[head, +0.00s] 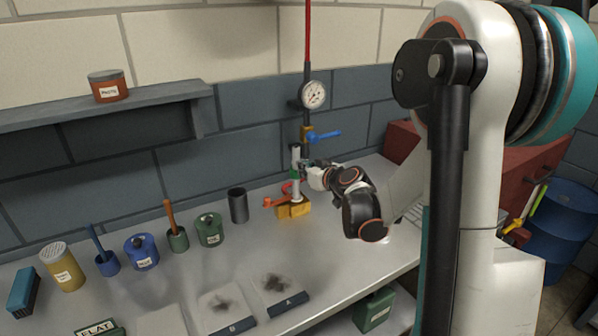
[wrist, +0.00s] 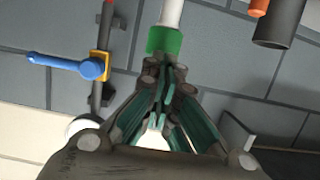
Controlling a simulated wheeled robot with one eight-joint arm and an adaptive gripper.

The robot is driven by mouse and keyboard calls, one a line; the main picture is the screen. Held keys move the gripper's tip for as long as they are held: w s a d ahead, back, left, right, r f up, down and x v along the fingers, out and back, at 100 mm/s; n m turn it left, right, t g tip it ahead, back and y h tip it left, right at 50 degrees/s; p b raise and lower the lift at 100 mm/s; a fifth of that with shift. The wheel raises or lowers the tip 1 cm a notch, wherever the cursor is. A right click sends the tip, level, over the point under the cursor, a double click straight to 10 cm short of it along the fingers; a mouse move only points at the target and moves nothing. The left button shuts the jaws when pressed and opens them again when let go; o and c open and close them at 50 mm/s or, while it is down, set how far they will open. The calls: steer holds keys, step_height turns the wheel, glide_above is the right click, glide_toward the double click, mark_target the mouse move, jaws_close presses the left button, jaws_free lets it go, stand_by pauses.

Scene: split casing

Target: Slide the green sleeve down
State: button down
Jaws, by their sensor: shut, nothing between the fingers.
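The green sleeve (wrist: 165,41) sits around a white upright post (wrist: 171,12) in the wrist view, which looks upside down. In the head view the sleeve (head: 294,174) is a small green band partway up the white post (head: 296,188), above a yellow base (head: 290,210). My gripper (head: 307,167) is beside the post at about the sleeve's height. In the wrist view its fingertips (wrist: 170,72) are together at the sleeve's edge with nothing held between them. I cannot tell whether they touch the sleeve. The fingers hide what lies behind them.
A dark pipe with a blue lever valve (head: 322,135) and a pressure gauge (head: 313,95) rises behind the post. An orange lever (head: 274,201) extends left from the base. A dark cup (head: 238,205) stands farther left.

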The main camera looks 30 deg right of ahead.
steer(key=s, duration=0.6)
steer(key=shift+s+d, duration=0.15)
steer(key=shift+s, duration=0.2)
stand_by(0.5)
